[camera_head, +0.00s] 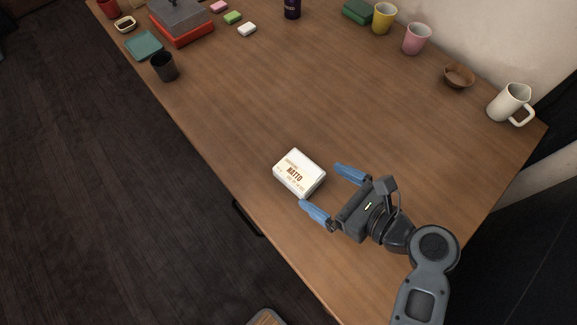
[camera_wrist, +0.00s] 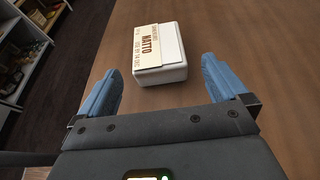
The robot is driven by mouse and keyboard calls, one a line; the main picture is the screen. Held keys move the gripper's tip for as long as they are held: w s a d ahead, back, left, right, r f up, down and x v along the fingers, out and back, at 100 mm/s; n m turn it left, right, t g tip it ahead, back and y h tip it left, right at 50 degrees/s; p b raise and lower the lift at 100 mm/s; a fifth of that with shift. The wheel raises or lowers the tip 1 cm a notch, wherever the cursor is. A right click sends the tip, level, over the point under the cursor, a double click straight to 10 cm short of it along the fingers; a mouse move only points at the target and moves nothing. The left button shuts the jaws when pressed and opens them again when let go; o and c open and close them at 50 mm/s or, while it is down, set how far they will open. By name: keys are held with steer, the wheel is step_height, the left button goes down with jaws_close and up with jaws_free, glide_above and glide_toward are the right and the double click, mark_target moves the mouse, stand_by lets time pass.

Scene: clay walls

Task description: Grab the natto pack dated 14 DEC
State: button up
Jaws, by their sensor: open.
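A white natto pack (camera_head: 299,173) with brown lettering lies on the wooden table near its front edge. In the wrist view the natto pack (camera_wrist: 159,60) shows "NATTO" and a line below it that seems to read "14 DEC". My gripper (camera_head: 332,190) is open, its two blue fingers pointing toward the pack. The pack lies just beyond the fingertips, roughly centred between them. In the wrist view my gripper (camera_wrist: 161,82) has nothing between its fingers except the pack's near end close to the tips.
The wooden table (camera_head: 330,90) is clear around the pack. A white mug (camera_head: 510,104), wooden bowl (camera_head: 458,76), pink cup (camera_head: 416,39) and yellow cup (camera_head: 383,18) stand along the right side.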

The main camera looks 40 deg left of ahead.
mark_target(308, 178)
steer(key=x, duration=0.8)
steer(key=shift+s+a+r, duration=0.15)
steer(key=c, duration=0.9)
